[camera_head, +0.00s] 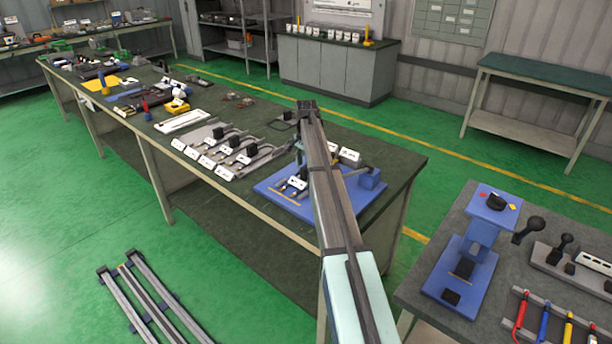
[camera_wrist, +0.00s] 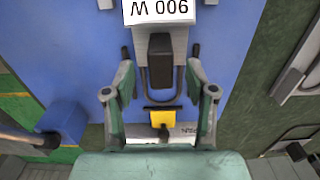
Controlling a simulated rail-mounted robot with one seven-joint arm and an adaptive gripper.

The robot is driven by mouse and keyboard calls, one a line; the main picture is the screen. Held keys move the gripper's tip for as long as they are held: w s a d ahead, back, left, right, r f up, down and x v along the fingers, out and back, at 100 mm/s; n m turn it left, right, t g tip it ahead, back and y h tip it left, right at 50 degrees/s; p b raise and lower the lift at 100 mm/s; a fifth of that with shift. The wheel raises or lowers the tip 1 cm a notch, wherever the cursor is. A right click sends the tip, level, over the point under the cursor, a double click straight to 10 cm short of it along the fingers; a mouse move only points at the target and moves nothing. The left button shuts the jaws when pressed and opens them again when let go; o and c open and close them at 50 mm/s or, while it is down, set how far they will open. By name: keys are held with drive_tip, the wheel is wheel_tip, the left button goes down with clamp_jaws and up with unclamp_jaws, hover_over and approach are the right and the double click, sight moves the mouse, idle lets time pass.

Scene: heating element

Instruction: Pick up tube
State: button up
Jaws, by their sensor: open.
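In the wrist view my gripper (camera_wrist: 161,72) is open, with its two green fingers apart. Between the fingers is a thin dark U-shaped loop (camera_wrist: 147,92) around a black block (camera_wrist: 160,62), on a grey fixture with a white label (camera_wrist: 158,10). A yellow block (camera_wrist: 162,118) sits below the loop, nearer my palm. No finger visibly grips any of these. I cannot tell for certain which part is the tube. In the head view my arm covers part of the blue board (camera_head: 277,203), and my gripper's fingers cannot be made out there.
The blue board also fills much of the wrist view (camera_wrist: 70,45). Several labelled fixtures (camera_head: 215,150) stand left of the board on the long dark bench (camera_head: 405,165). A side table at right holds a blue stand (camera_head: 460,268) and a rack of coloured rods (camera_head: 545,322). Rails (camera_head: 150,300) lie on the floor.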

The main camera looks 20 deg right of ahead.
sight(306, 167)
drive_tip(key=shift+w+f+p, duration=0.1)
drive_tip(key=shift+f+p, duration=0.7)
drive_tip(key=shift+f, duration=1.45)
clamp_jaws()
